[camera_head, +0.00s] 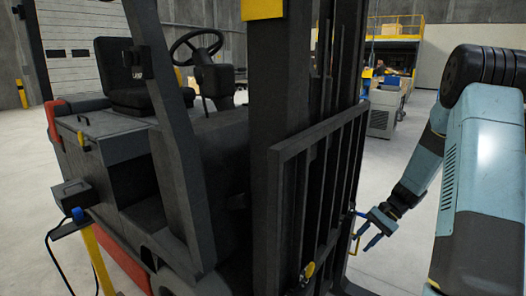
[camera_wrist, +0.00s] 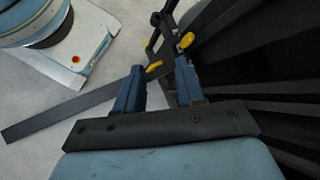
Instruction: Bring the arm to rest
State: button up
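My gripper (camera_head: 364,231) is in front of the right side of a dark forklift (camera_head: 210,150), close to its mast frame (camera_head: 318,180). In the wrist view my gripper (camera_wrist: 160,65) has its two blue fingers apart, with a clear gap between them. A dark bar (camera_wrist: 75,106) passes beyond the fingers. A small yellow piece (camera_wrist: 154,67) shows between the fingertips, and a yellow knob (camera_wrist: 186,40) lies just past them. I cannot tell whether the fingers touch anything. No copper tube can be made out clearly.
Dark ribbed bars (camera_wrist: 265,65) fill the right of the wrist view, near the right finger. A yellow stand (camera_head: 98,258) with a cable is at the lower left. Pale floor (camera_head: 400,165) lies open behind my arm. Grey machinery (camera_head: 382,118) stands farther back.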

jog(key=s+a+r+n+t+h, duration=0.1)
jog(key=s+a+r+n+h, duration=0.3)
jog(key=r, duration=0.6)
jog(key=s+a+r+n+t+h, duration=0.1)
jog(key=s+a+r+h, duration=0.3)
jog(key=r, duration=0.6)
jog(key=s+r+n+t, duration=0.2)
jog(key=s+r, duration=0.3)
jog(key=s, duration=0.3)
jog(key=s+a+r+n+t, duration=0.1)
jog(key=s+r+t, duration=0.2)
jog(key=s, duration=0.5)
jog(key=shift+s+a+r+n+t, duration=0.2)
jog(key=shift+s+r+n+t, duration=0.2)
jog(key=shift+r, duration=0.5)
jog(key=shift+s, duration=0.1)
